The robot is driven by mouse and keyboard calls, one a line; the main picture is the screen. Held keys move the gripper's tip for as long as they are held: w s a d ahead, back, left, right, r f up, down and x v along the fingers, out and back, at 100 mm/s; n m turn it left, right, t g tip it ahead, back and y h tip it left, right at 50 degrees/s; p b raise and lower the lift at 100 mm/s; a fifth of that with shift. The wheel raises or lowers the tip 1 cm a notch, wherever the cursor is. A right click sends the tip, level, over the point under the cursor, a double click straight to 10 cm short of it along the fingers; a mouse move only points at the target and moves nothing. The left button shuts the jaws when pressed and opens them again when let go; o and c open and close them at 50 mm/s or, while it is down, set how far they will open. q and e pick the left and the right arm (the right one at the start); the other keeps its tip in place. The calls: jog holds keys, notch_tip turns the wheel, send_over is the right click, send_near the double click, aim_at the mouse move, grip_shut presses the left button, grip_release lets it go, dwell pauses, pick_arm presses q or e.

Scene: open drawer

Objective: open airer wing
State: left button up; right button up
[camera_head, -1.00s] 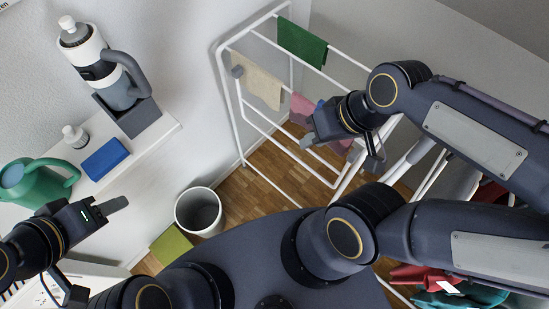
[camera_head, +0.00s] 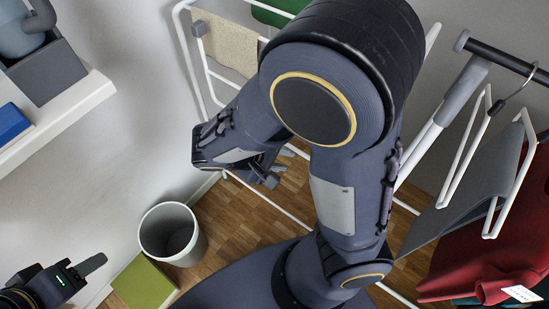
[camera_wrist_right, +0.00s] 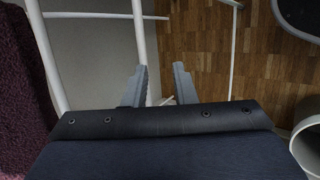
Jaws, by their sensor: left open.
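The airer (camera_head: 190,60) is a white tube frame standing against the wall at the upper middle of the head view. A beige cloth (camera_head: 226,46) and a green cloth (camera_head: 278,12) hang on it, and my right arm covers much of its middle. My right gripper (camera_head: 268,176) is low in front of the airer. In the right wrist view its two grey fingers (camera_wrist_right: 160,84) are apart with nothing gripped. A white airer tube (camera_wrist_right: 139,35) runs up to the left finger; contact cannot be told. My left gripper (camera_head: 88,267) is open and empty at lower left, away from the airer.
A white bin (camera_head: 172,235) and a green box (camera_head: 144,284) stand on the wood floor at left. A white shelf (camera_head: 75,105) juts from the wall. At right hang a grey cloth (camera_head: 455,205) and a red garment (camera_head: 488,245) near a dark rail (camera_head: 505,58).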

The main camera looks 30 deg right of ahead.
jog(key=w+a+f+n+t+h+b, duration=0.1)
jog(key=w+a+f+t+h+b, duration=0.25)
jog(key=w+t+h+b, duration=0.3)
jog(key=shift+y, duration=0.25)
jog(key=b+x, duration=0.1)
jog(key=x, duration=0.1)
jog(key=b+x, duration=0.1)
jog(key=x, duration=0.1)
jog(key=r+b+x, duration=0.1)
jog(key=x, duration=0.2)
jog(key=shift+s+d, duration=0.25)
jog(key=shift+d, duration=0.05)
pick_arm(q)
notch_tip(320, 180, down, 13)
pick_arm(e)
grip_shut()
